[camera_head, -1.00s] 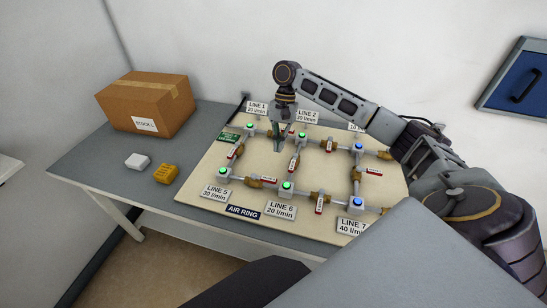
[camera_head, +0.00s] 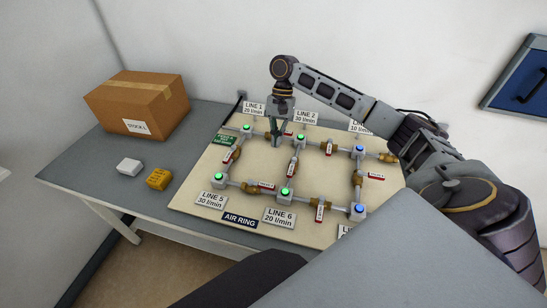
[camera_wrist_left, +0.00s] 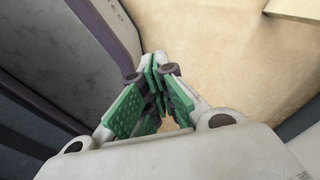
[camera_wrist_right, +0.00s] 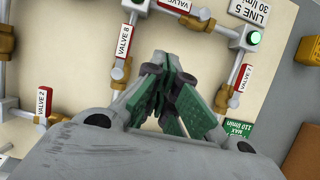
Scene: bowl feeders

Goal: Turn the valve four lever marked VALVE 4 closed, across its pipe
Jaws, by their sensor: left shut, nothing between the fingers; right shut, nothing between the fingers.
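Several red-tagged valve levers sit on brass valves along a pipe grid on a tan board (camera_head: 205,178). Tags in the head view are too small to read, so I cannot tell which lever is VALVE 4. Candidates are the bottom right lever (camera_head: 320,211), across its pipe, and the bottom left lever (camera_head: 262,186), along its pipe. The right wrist view shows VALVE 8 (camera_wrist_right: 123,45) and VALVE 2 (camera_wrist_right: 43,106). My right gripper (camera_head: 277,143) is shut and empty over the board's top-left part, pointing down. My left gripper (camera_wrist_left: 158,92) is shut and empty, away from the board.
A cardboard box (camera_head: 137,100), a white block (camera_head: 129,166) and a yellow block (camera_head: 158,179) stand on the grey table (camera_head: 85,165), left of the board. Pipe junctions carry green or blue lights. A grey surface in front hides the board's lower right corner and LINE 7's label.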

